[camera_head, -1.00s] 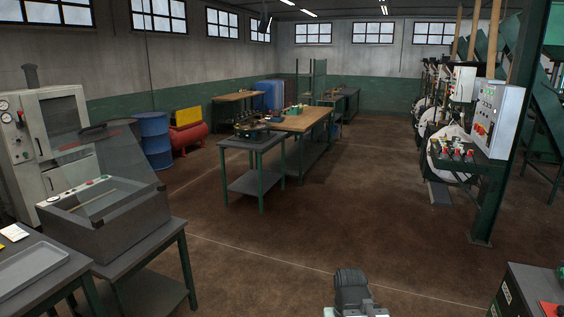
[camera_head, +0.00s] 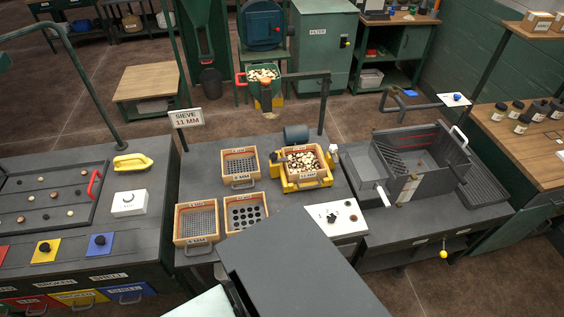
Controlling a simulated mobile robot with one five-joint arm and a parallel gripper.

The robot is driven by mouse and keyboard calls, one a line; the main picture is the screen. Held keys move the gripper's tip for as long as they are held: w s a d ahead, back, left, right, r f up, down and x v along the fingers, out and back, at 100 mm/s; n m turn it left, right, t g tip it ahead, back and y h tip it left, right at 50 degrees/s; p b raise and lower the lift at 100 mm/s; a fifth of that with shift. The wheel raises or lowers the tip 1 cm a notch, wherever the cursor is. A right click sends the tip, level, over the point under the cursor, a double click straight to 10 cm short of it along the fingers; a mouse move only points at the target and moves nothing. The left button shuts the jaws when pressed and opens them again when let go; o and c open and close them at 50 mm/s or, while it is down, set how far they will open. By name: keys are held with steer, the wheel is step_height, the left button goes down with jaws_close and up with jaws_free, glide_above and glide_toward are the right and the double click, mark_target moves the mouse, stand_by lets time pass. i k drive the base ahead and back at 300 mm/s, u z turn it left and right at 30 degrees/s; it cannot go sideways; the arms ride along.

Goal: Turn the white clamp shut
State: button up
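A wooden-framed sieve (camera_head: 322,180) holding pale and dark pieces sits in a yellow holder (camera_head: 290,186) on the middle bench. A small white part (camera_head: 333,151) stands at the holder's right back corner; it looks like the white clamp, but it is too small to tell whether it is open or shut. My gripper is not in view. A large dark grey shape, which may be part of my own body, covers the bottom middle and hides the bench front.
Three more wooden sieves (camera_head: 239,161) lie left of the holder. A white panel with knobs (camera_head: 337,218) lies in front of it. A grey cylinder (camera_head: 296,134) is behind it. A grey slatted box (camera_head: 410,180) stands right. A tray with a red handle (camera_head: 50,196) lies left.

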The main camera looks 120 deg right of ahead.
mark_target(333, 148)
steer(key=z, duration=1.75)
steer(key=k, duration=0.5)
steer(key=z, duration=2.45)
